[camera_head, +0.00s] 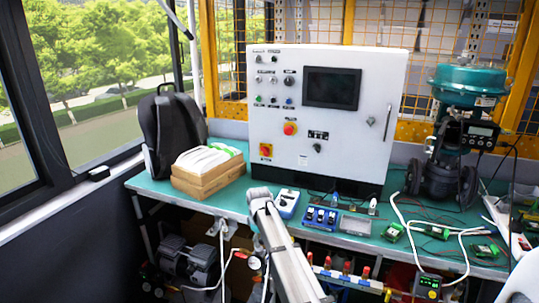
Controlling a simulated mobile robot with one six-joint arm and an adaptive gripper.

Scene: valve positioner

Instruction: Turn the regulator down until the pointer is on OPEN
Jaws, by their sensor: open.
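A green-topped valve (462,90) stands upright at the right end of the bench. A dark positioner box with a small display (480,132) is mounted on it. I cannot make out which part is the regulator, and no pointer or OPEN mark is readable at this size. A grey link of my arm rises from the bottom centre to a rounded joint near the bench's front edge, well left of the valve. I cannot make out my gripper's fingers in this view.
A white control cabinet (325,115) stands mid-bench. A cardboard box (208,178) and a black backpack (172,125) are at left. Small devices, green boards and loose cables clutter the bench (155,187) front. Red-topped fittings (347,268) sit below the edge.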

